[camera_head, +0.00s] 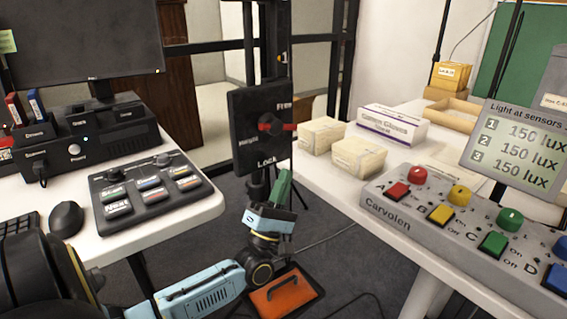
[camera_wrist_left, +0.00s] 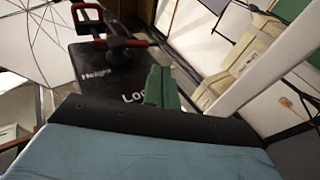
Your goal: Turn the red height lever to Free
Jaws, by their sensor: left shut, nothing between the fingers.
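The black height panel (camera_head: 255,100) stands upright in the middle of the head view, with "Free" at its top, "Height" at its left and "Lock" at its bottom. The red lever (camera_head: 266,127) sits at its centre, its red bar lying roughly level. In the left wrist view the lever (camera_wrist_left: 122,43) shows red, in front of the panel (camera_wrist_left: 100,75). My left gripper (camera_head: 284,174), with green fingers, is shut and empty just below the panel by "Lock", apart from the lever. Its fingers (camera_wrist_left: 159,70) partly hide "Lock" in the wrist view. My right gripper is not in view.
A white desk with a button console (camera_head: 150,188) and monitor (camera_head: 85,40) stands left. A right table holds cartons (camera_head: 322,135), a glove box (camera_head: 392,127) and the Carvolen button console (camera_head: 400,222). An orange case (camera_head: 285,300) lies on the floor below.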

